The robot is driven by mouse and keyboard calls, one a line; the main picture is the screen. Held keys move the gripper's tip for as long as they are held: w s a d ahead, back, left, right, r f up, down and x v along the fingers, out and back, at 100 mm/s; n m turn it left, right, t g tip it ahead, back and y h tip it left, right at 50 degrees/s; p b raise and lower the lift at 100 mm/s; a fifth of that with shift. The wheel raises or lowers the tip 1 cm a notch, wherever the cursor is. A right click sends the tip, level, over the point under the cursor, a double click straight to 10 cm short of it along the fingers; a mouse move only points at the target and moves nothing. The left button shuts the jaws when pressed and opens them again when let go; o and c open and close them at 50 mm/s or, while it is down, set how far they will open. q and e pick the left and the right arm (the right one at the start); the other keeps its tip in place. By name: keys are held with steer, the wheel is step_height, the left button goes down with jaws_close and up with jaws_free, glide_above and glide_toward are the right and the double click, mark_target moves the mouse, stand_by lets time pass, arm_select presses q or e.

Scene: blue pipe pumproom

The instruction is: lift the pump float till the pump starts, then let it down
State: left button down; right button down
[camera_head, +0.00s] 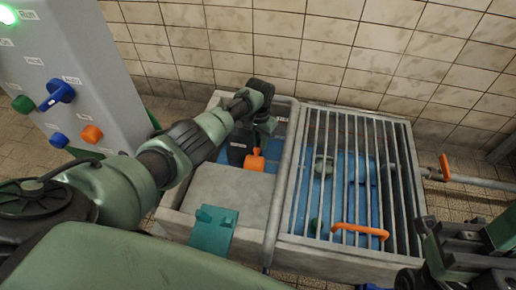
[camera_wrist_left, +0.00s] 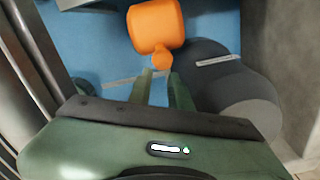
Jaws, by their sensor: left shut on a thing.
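The orange pump float (camera_head: 255,163) hangs at the open left part of the tank, beside the dark pump (camera_head: 238,153). My left gripper (camera_head: 262,142) is over the tank, just above the float. In the left wrist view, my left gripper's fingertips (camera_wrist_left: 161,75) are shut on the narrow orange neck of the float (camera_wrist_left: 155,25). The labelled dark pump (camera_wrist_left: 232,85) is right beside the fingers. Blue water shows behind the float. A green lamp (camera_head: 8,15) is lit on the grey control panel at the upper left.
A metal grating (camera_head: 345,130) with an orange handle (camera_head: 360,231) covers the right tank part. A concrete block (camera_head: 225,190) and teal bracket (camera_head: 213,230) are in front. The control panel (camera_head: 85,50) stands at left. Part of my right arm (camera_head: 465,255) shows at right.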

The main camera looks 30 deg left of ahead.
arm_select(q)
steer(key=c, duration=1.6)
jaws_free()
steer(key=shift+a+f, duration=0.1)
steer(key=shift+a, duration=0.55)
steer(key=o, duration=0.4)
steer(key=shift+s, duration=0.1)
steer(key=shift+d, duration=0.1)
steer(key=shift+s+f, duration=0.1)
